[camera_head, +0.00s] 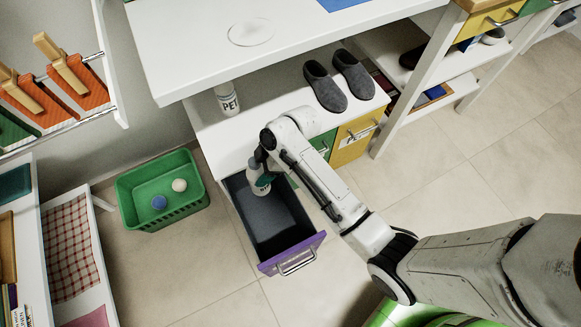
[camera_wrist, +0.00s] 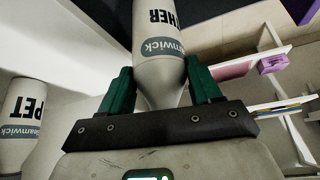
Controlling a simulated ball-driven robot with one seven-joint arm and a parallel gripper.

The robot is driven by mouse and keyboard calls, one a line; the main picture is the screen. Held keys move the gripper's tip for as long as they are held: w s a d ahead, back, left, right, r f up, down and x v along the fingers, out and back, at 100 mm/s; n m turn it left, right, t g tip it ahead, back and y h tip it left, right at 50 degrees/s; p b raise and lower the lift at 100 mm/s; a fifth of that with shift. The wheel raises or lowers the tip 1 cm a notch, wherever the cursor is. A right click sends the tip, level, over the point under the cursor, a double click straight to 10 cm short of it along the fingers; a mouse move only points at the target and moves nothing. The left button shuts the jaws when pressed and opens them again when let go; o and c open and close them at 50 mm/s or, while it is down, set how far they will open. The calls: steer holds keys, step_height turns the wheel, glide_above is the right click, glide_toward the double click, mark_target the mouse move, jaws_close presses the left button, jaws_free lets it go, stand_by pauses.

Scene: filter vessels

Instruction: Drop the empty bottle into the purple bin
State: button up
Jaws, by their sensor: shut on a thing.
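A white bottle (camera_wrist: 160,68) with a blue-grey band is in my gripper; the visible part of its label reads "THER". My gripper (camera_wrist: 161,92) has its green fingers on either side of the bottle's narrowing end. In the head view the gripper (camera_head: 263,180) and the bottle (camera_head: 257,189) are over the back part of the pulled-out purple-fronted bin (camera_head: 293,252). The bin's dark inside looks empty where it shows. I cannot tell how far the bottle is above its floor. My arm hides part of the bin's right side.
A second bottle marked PET (camera_head: 228,98) stands on the white cabinet top, beside grey slippers (camera_head: 338,82). Yellow (camera_head: 353,141) and green (camera_head: 323,146) drawers are shut beside the bin. A green basket (camera_head: 163,190) holding two balls stands on the floor at left.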

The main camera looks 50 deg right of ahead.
steer(key=shift+f+b, duration=0.35)
steer(key=shift+f, duration=0.3)
steer(key=o, duration=1.4)
steer(key=shift+r, duration=0.1)
steer(key=p+v, duration=0.3)
steer(key=v, duration=0.7)
steer(key=shift+s+d+r, duration=0.15)
steer(key=shift+r, duration=0.1)
